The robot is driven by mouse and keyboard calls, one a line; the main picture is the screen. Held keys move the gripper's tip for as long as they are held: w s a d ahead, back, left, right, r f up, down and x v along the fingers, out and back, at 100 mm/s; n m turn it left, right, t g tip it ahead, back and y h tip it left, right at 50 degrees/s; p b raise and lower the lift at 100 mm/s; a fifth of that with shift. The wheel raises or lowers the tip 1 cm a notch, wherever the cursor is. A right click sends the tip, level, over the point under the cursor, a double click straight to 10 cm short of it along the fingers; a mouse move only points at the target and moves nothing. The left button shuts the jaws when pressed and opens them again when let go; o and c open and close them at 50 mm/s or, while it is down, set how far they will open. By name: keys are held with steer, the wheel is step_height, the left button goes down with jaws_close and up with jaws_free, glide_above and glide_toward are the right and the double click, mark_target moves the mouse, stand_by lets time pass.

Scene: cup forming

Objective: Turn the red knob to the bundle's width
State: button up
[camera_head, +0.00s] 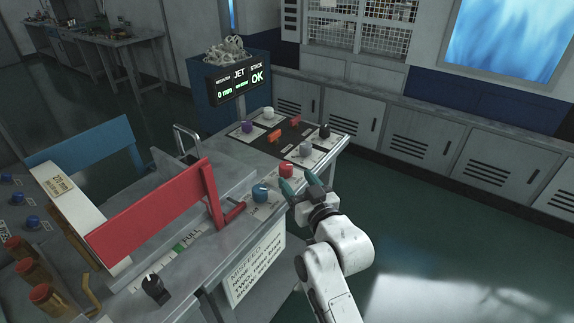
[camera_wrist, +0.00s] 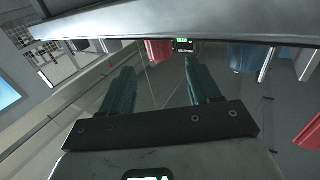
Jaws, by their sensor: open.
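In the wrist view a red cylinder (camera_wrist: 158,49), which looks like the red knob, shows beyond and between my open fingers (camera_wrist: 160,76). I cannot tell whether a finger touches it. A pale block with a paper label (camera_head: 60,186), perhaps the bundle, sits between a blue plate and a red plate; the label is too small to read surely.
Several other knobs and orange switches sit farther back. A black knob (camera_head: 154,288) is at the near left. Floor (camera_head: 440,215) at right is clear.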

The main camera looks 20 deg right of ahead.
mark_target(289, 171)
steer(key=w, duration=0.7)
steer(key=shift+w+a, duration=0.1)
steer(key=shift+a, duration=0.25)
steer(key=c, duration=0.9)
steer(key=shift+f, duration=0.1)
steer(key=shift+c, duration=0.2)
